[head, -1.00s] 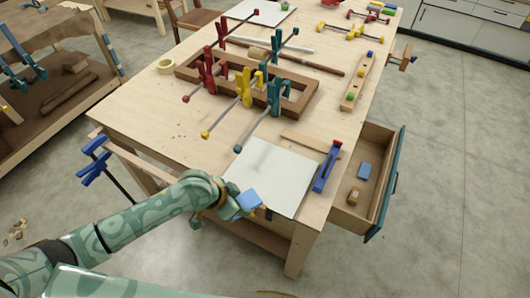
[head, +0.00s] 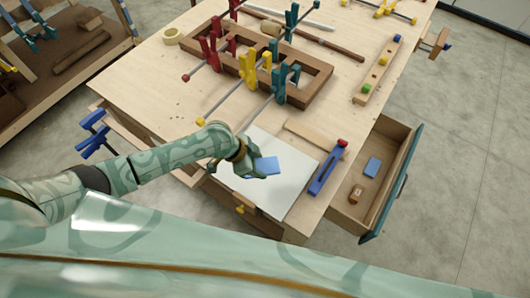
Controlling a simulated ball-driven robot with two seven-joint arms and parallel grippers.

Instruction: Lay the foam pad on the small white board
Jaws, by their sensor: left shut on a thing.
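The foam pad (head: 267,166) is a small light-blue block. My left gripper (head: 254,170) is shut on it and holds it over the small white board (head: 289,164). I cannot tell whether the pad touches the board. The white board lies flat at the near end of the workbench, and my left gripper hides part of its left side. My right gripper is not in view.
A blue clamp (head: 328,168) lies along the board's right edge, and a wooden strip (head: 313,135) lies behind it. An open drawer (head: 378,185) holds a blue block (head: 373,167) and a wooden block. A clamped wooden frame (head: 310,88) stands farther back.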

